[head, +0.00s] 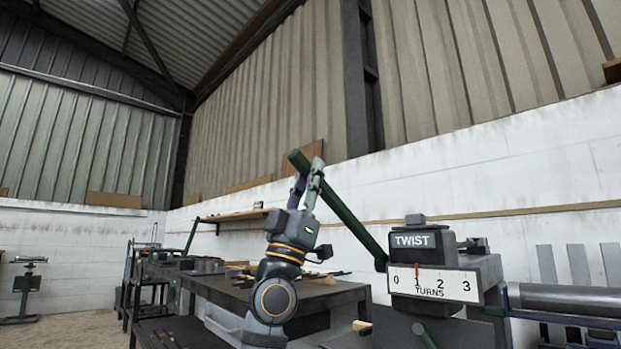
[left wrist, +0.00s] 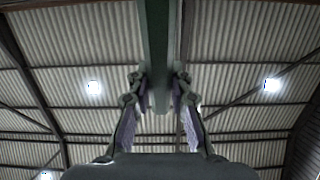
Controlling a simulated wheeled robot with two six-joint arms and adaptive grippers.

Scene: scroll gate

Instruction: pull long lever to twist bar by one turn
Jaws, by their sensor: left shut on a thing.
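The long green lever (head: 345,215) slants up and left from the side of the twist machine (head: 415,240), which carries a dark TWIST sign. My left gripper (head: 308,178) is shut on the lever near its upper end, high above the bench. In the left wrist view the lever (left wrist: 158,40) runs between the two fingers of my gripper (left wrist: 159,88), which touch its sides. The white TURNS scale (head: 432,284) reads 0 to 3, and its red pointer (head: 417,270) stands at about 1. I cannot make out the bar being twisted. My right gripper is out of view.
A dark workbench (head: 335,291) with scattered tools stands behind my left arm. A short green rod end (head: 425,335) shows below the scale. A grey pipe (head: 565,298) lies at the right. A white wall is behind; the air around the lever is clear.

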